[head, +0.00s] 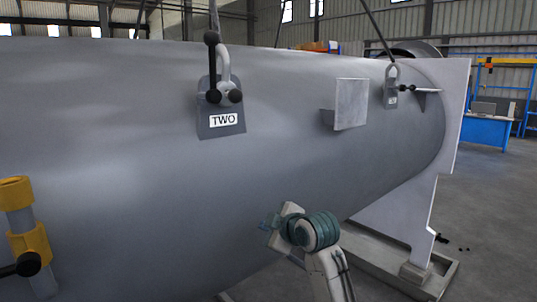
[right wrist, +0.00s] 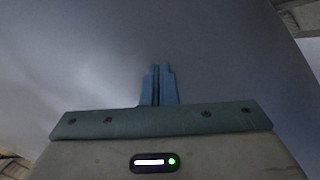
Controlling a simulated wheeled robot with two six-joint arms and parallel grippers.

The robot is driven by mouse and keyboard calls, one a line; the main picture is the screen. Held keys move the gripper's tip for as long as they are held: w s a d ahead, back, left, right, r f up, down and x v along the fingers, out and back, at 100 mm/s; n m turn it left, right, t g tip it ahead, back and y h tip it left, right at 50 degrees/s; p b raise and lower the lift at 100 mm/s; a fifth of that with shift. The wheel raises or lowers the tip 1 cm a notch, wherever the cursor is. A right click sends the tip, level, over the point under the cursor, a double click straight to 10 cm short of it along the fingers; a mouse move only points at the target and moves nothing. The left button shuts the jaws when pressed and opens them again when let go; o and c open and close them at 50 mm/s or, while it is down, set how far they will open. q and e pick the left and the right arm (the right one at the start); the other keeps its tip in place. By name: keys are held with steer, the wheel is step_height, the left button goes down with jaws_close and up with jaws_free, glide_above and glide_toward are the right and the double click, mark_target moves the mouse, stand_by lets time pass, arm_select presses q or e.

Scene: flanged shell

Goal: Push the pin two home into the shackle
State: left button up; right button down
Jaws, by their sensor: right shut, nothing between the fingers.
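The shackle (head: 223,68) at the plate labelled TWO (head: 222,120) hangs on the upper side of the big grey shell. I cannot tell how deep the pin sits. My right gripper (head: 268,228) is low in front of the shell, below and to the right of the shackle and well apart from it. In the right wrist view its blue fingers (right wrist: 158,85) are shut with nothing between them. My left gripper is not in view.
The grey shell (head: 120,140) fills most of the head view. A square plate (head: 351,104) juts from it, and a second shackle (head: 391,75) hangs farther right. A yellow-collared post (head: 28,230) stands at the left. A support stand (head: 405,220) is at the right.

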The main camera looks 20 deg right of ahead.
mark_target(240, 97)
steer(key=s+a+r+n+t+y+p, duration=0.1)
steer(key=s+r+n, duration=0.2)
steer(key=r, duration=0.8)
steer(key=s+a+r+n+t+y, duration=0.1)
steer(key=s+r+n+t, duration=0.1)
steer(key=r, duration=0.8)
steer(key=s+a+r+n+t+y+p, duration=0.1)
steer(key=s+r+n, duration=0.2)
steer(key=r, duration=0.8)
steer(key=shift+x, duration=2.95)
